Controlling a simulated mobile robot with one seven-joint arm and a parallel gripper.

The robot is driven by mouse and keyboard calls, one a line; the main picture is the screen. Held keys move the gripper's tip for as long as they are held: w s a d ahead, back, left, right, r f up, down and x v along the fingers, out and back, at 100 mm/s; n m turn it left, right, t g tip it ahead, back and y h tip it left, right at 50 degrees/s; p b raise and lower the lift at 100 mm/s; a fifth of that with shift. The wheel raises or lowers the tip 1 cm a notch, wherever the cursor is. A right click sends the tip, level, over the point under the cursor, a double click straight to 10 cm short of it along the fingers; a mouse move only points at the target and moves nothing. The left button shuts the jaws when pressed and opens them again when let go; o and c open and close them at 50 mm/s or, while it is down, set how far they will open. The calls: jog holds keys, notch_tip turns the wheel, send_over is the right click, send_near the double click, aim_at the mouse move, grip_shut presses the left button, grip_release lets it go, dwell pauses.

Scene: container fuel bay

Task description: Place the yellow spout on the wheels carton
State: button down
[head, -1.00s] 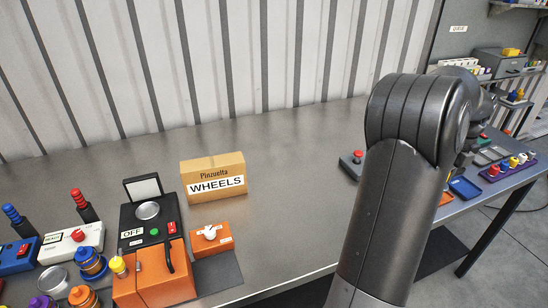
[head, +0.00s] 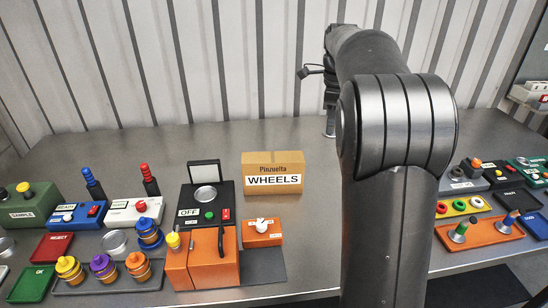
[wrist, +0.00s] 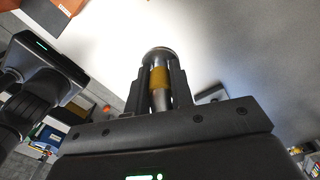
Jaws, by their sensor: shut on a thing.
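The wheels carton (head: 273,180) is a brown box with a white WHEELS label, standing upright on the metal bench in the head view. In the wrist view my gripper (wrist: 160,88) is shut on the yellow spout (wrist: 160,77), a grey metal piece with a yellow band between the fingers. In the head view the end of my arm is to the right of the carton and further back, held above the bench near the wall. The spout is not clear in the head view. The carton's top looks bare.
Left of the carton stands a black device with an OFF label (head: 207,205). An orange can (head: 203,262) and a small orange box (head: 262,233) are in front. An orange tray (head: 480,234) with spouts is at right. Bench around the carton's right side is clear.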

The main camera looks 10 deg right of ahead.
jog(key=a+n, duration=0.1)
jog(key=a, duration=0.4)
send_over(272, 157)
notch_tip(272, 157, down, 6)
jog(key=shift+r, duration=0.1)
jog(key=shift+f, duration=2.05)
jog(key=shift+f, duration=0.1)
jog(key=c, duration=1.3)
grip_release()
jog(key=shift+o, duration=0.2)
